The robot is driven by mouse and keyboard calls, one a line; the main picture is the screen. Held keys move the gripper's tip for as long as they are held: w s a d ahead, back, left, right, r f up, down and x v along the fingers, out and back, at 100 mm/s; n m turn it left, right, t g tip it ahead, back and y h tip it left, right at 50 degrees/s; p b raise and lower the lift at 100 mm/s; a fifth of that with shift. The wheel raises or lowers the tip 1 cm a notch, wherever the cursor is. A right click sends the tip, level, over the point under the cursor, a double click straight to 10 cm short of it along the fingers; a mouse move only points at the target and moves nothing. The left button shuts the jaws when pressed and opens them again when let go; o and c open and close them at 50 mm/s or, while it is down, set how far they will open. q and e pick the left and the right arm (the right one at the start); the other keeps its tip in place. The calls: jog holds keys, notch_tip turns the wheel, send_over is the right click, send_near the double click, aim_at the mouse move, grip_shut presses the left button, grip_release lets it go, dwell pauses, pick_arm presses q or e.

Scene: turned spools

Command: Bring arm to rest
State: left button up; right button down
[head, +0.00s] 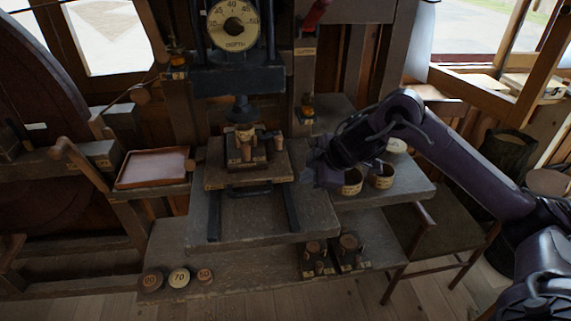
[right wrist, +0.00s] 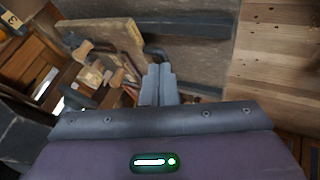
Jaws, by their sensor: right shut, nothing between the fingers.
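My right arm (head: 450,165) comes in from the right in the head view and reaches over the bench. My right gripper (head: 316,172) hangs at its end, to the right of the wooden board (head: 215,178) under the press. In the right wrist view its two fingers (right wrist: 160,84) are together with nothing between them. That view also shows the board (right wrist: 122,36), tilted in the picture, with wooden pieces beyond it. On the board in the head view stands a dark fixture with a turned wooden piece (head: 245,134) below the press head. My left gripper is not in view.
A round dial (head: 233,25) is above the press. A reddish tray (head: 152,168) lies at left. Two round tubs (head: 351,183) (head: 382,177) stand close beside my gripper. Numbered discs (head: 179,278) and dark holders (head: 348,252) sit on the lower shelf. A chair (head: 440,235) stands below my arm.

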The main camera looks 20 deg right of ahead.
jog(key=a+f, duration=0.1)
jog(key=a, duration=0.3)
jog(key=a+f+t+y, duration=0.1)
jog(key=a+f, duration=0.1)
jog(key=a, duration=0.2)
jog(key=a+f+t, duration=0.1)
jog(key=a+f, duration=0.1)
jog(key=a, duration=0.2)
jog(key=shift+s+f, duration=0.25)
jog(key=shift+s, duration=0.15)
jog(key=s+d+f+m+g+h, duration=0.1)
jog(key=s+f+m+g+h, duration=0.15)
jog(key=s+f+m, duration=0.6)
jog(key=s+d+f+m+g+h, duration=0.1)
jog(key=s+d+m+g, duration=0.15)
jog(key=s, duration=1.05)
notch_tip(320, 180, down, 31)
jog(key=s+g, duration=0.2)
jog(key=s+d+f, duration=0.3)
jog(key=s+f, duration=1.3)
jog(key=s, duration=0.2)
jog(key=shift+s+f+g, duration=0.35)
jog(key=shift+f+g, duration=0.05)
